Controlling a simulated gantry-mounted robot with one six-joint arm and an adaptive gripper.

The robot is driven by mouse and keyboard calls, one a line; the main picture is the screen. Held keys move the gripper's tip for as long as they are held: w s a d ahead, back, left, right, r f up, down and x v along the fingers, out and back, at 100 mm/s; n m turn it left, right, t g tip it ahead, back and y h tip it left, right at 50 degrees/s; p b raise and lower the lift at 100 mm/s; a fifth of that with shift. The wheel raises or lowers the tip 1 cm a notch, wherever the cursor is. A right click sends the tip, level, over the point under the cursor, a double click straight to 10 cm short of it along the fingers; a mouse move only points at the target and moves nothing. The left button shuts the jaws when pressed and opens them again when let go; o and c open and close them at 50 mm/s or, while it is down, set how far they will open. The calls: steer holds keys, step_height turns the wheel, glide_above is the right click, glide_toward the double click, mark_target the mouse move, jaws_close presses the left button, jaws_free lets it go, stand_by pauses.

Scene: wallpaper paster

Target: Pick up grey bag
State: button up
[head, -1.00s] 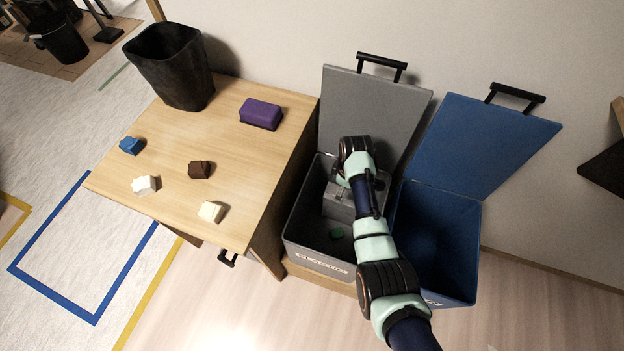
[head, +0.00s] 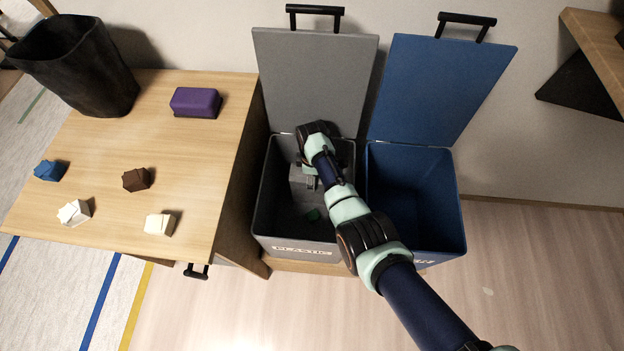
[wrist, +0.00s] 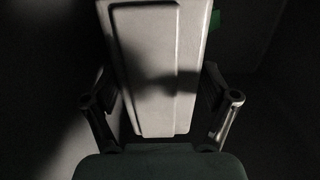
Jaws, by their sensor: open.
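A light grey box-like object with a raised panel, which looks like the grey bag (wrist: 150,60), lies between my fingers in the wrist view. It also shows as a grey block (head: 299,180) inside the grey bin (head: 268,215) in the head view, partly hidden by my arm. My gripper (wrist: 162,112) is open, with one finger on each side of the grey bag's near end. I cannot tell whether the fingers touch it. In the head view, my gripper (head: 311,183) reaches down into the grey bin.
A small green item (head: 314,215) lies in the grey bin. A blue bin (head: 455,215) with its lid up stands to the right. The wooden table (head: 205,150) at left holds a black container (head: 80,70), a purple block (head: 196,102) and several small items. Bin walls surround my gripper closely.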

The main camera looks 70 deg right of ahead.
steer(key=shift+r, duration=0.1)
steer(key=c, duration=1.6)
